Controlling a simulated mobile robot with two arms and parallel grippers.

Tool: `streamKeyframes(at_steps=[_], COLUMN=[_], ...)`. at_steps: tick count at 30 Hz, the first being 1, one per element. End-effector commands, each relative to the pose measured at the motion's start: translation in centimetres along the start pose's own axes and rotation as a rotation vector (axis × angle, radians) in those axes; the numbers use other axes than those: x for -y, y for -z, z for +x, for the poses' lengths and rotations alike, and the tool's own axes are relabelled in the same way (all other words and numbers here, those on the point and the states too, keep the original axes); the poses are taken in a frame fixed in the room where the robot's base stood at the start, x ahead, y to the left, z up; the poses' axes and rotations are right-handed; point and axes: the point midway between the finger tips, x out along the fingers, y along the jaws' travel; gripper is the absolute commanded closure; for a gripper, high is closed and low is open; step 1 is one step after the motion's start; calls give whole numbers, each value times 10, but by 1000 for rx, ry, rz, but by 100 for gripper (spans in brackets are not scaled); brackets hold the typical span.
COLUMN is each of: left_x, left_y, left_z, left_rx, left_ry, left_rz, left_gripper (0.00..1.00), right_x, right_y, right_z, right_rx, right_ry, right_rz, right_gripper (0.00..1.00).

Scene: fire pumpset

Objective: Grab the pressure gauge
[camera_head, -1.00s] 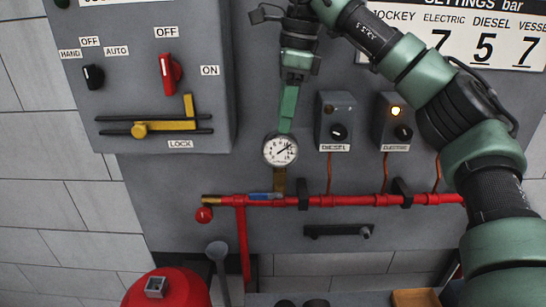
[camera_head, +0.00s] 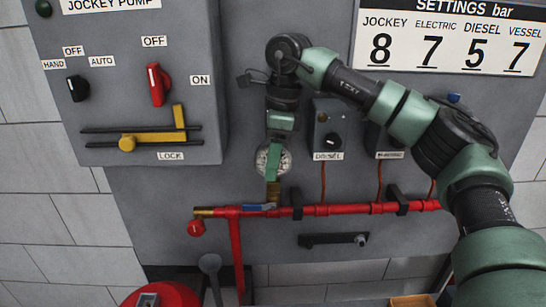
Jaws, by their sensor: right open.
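The pressure gauge (camera_head: 285,160) is a round white dial on a brass stem, standing on the red pipe at the front of the grey panel. My right gripper (camera_head: 272,174) comes down from above, and its green finger part lies in front of the dial's middle, hiding most of its face. White parts of the dial show on both sides of it. The gripper is open; I cannot tell whether it touches the gauge. My left gripper is not in view.
The red pipe (camera_head: 340,209) with a blue-handled valve (camera_head: 259,207) runs below the gauge. The grey Diesel box (camera_head: 328,125) is close on the right, and the jockey pump cabinet (camera_head: 205,60) is on the left. A black handle bar (camera_head: 333,240) sits below.

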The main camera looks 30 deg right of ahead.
Motion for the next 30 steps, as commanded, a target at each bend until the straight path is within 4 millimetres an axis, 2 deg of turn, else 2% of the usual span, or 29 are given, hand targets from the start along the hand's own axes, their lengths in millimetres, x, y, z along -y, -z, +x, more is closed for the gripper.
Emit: streamKeyframes(at_steps=[4,5,10,11,23,30], left_x=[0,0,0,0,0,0], left_y=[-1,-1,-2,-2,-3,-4], left_z=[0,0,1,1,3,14], left_rx=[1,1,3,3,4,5], left_ry=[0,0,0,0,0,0], left_rz=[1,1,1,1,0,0], left_gripper=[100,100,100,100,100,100], right_x=[0,0,0,0,0,0], right_y=[0,0,0,0,-1,-5], right_z=[0,0,0,0,-3,-25], right_rx=[0,0,0,0,2,3], right_ry=[0,0,0,0,2,3], right_rz=[0,0,0,0,0,0], right_gripper=[47,50,97,100,100,100])
